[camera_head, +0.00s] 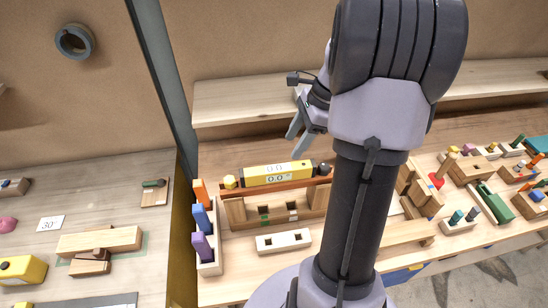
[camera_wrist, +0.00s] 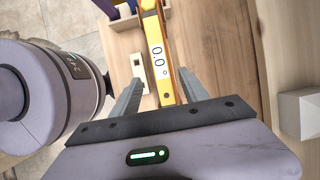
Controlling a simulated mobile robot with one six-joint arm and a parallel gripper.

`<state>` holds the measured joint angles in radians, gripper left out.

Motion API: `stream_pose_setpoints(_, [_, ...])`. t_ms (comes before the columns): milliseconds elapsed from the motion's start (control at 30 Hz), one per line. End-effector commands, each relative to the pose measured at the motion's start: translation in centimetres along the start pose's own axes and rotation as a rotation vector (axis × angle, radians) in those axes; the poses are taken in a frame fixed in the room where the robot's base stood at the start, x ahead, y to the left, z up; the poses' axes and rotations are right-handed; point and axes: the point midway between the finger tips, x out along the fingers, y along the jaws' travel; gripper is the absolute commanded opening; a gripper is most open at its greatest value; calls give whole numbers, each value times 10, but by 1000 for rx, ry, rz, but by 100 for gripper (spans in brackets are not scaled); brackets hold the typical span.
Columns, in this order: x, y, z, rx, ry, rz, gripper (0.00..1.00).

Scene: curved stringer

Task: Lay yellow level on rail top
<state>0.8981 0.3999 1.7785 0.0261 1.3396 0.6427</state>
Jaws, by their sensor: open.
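The yellow level (camera_head: 278,174), with a white 0.0 display, lies lengthwise along the reddish-brown rail (camera_head: 236,192) on top of a wooden stand (camera_head: 238,212). A yellow knob is by its left end and a dark round knob by its right end. In the wrist view the level (camera_wrist: 157,52) runs away from me between the finger lines. My gripper (camera_head: 296,144) is open and empty above and behind the level, with a gap between them. Its two fingers also show spread in the wrist view (camera_wrist: 160,78). My arm hides what lies right of the rail.
A holder with orange, blue and purple blocks (camera_head: 204,238) stands left of the rail. A pale block with two square holes (camera_head: 283,242) lies in front. A wooden shelf (camera_head: 240,98) runs behind. Several wooden fixtures crowd the bench at right.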

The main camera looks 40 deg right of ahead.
Motion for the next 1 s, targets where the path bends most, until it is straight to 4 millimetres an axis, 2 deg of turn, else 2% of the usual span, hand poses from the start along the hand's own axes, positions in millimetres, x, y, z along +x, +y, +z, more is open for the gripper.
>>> stream_pose_setpoints(67, [-1,0,0,-2,1,-1,52])
stream_pose_setpoints(133, [-4,3,13,-49,11,-6,52])
stream_pose_setpoints(167, [-7,6,27,-102,23,-11,52])
stream_pose_setpoints(233, [-16,25,76,-307,66,-32,52])
stream_pose_setpoints(267, [-20,39,101,-425,88,-44,52])
stream_pose_setpoints(300, [-24,62,135,-600,119,-62,52])
stream_pose_setpoints(367, [-27,102,176,-868,162,-95,52])
stream_pose_setpoints(400, [-27,130,197,-1043,187,-121,52])
stream_pose_setpoints(500, [-24,193,226,-1424,235,-192,52])
stream_pose_setpoints(600, [-18,232,234,-1675,262,-250,52])
stream_pose_setpoints(700, [-15,247,236,-1783,275,-279,52])
stream_pose_setpoints(1000, [-11,249,234,-1794,276,-282,52])
